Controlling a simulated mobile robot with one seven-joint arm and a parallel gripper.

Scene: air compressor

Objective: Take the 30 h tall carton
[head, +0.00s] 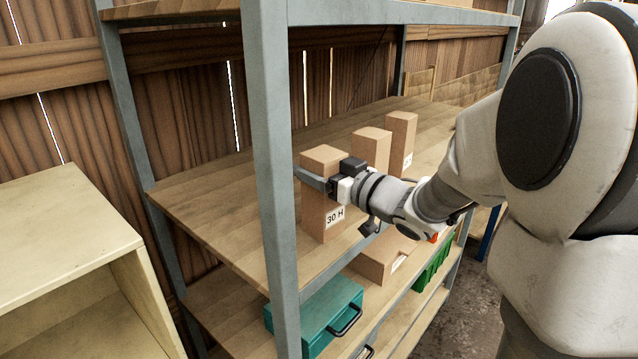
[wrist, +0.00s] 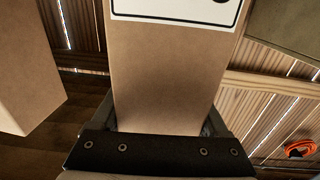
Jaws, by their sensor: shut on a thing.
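The tall carton labelled "30 H" (head: 322,218) stands upright on the middle shelf in the head view, just behind the front post. My gripper (head: 328,180) is around its upper part, shut on it, with a finger showing on its left side. In the wrist view the carton (wrist: 165,75) fills the middle, between the fingers of my gripper (wrist: 162,128), with part of its white label at the top. The carton's base seems to be at the shelf surface; I cannot tell whether it is lifted.
Two other tall cartons, a middle one (head: 371,148) and a farther one (head: 402,140), stand behind on the same shelf (head: 210,190). The grey front post (head: 270,150) is close to the left. A teal toolbox (head: 325,312), a low carton (head: 383,257) and green bins (head: 433,265) sit below.

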